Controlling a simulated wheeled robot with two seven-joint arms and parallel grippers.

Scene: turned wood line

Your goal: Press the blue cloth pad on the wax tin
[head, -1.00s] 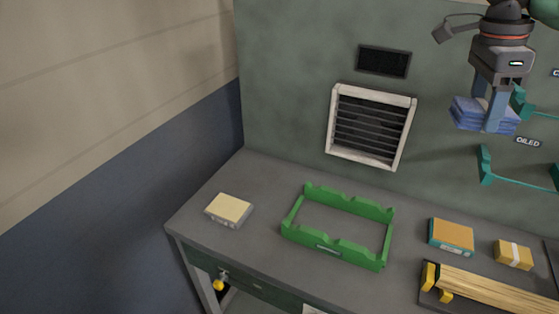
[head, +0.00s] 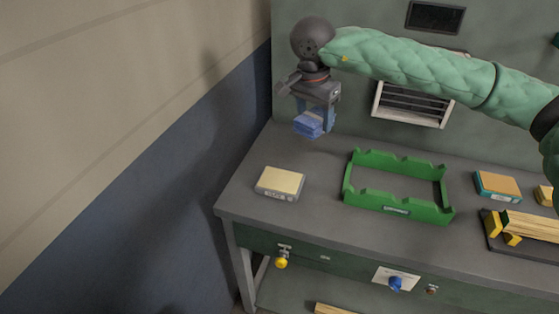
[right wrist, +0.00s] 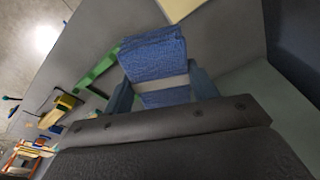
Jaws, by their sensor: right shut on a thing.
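The blue cloth pad (head: 308,124) is a folded, textured blue block held by my right gripper (head: 315,119), which is shut on it. In the right wrist view the pad (right wrist: 152,58) sits between the two fingers with a pale band across it. The wax tin (head: 280,183), a low box with a cream top and grey labelled sides, lies at the left end of the bench. The pad is in the air above and behind the tin, apart from it. A cream corner of the tin (right wrist: 180,8) shows at the top of the wrist view. My left gripper is not in view.
A green cradle frame (head: 397,209) stands right of the tin. An orange and teal box (head: 497,185) and a rack with wood strips (head: 530,226) are further right. The grey bench top (head: 322,190) is bare between tin and cradle. A wall is at left.

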